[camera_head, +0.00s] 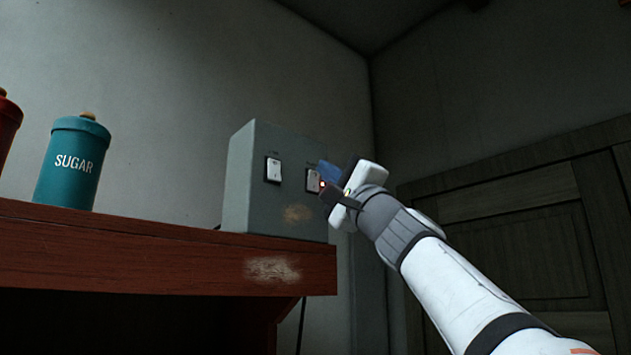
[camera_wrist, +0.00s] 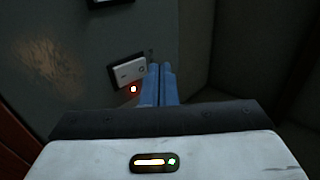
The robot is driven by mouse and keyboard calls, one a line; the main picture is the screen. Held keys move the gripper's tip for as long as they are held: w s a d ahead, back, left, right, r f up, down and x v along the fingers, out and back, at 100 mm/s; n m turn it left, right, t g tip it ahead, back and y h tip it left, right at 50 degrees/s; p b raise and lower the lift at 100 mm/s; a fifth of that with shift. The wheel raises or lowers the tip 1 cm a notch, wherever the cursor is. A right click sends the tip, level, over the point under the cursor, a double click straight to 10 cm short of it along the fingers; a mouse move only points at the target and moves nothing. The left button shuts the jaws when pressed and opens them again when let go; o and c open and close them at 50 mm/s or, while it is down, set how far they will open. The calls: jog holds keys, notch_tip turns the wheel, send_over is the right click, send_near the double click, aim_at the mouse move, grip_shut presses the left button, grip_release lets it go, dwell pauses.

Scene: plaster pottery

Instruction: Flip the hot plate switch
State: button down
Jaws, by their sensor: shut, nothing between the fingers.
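A grey switch box (camera_head: 245,200) stands on the wooden shelf near its right end. Its front has two white rocker switches in dark frames. The left switch (camera_head: 274,170) is clear of my arm. The right switch (camera_head: 313,181) is partly hidden by my gripper in the head view. It shows in the wrist view (camera_wrist: 130,71), just left of the fingertips. My gripper (camera_wrist: 158,70) is shut and empty, its blue fingers together beside the right switch. I cannot tell whether they touch it. The labels above the switches are too small to read.
The reddish wooden shelf (camera_head: 150,255) carries a teal sugar canister (camera_head: 72,165) and a red canister (camera_head: 8,125) at the left. A dark panelled door (camera_head: 520,240) is at the right. The wall above the box is bare.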

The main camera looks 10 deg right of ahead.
jog(key=shift+w+a, duration=0.35)
jog(key=shift+w, duration=0.1)
dwell(0.5)
jog(key=s+d+b, duration=0.2)
jog(key=s+d, duration=0.2)
jog(key=s, duration=0.1)
jog(key=shift+s, duration=0.4)
dwell(0.6)
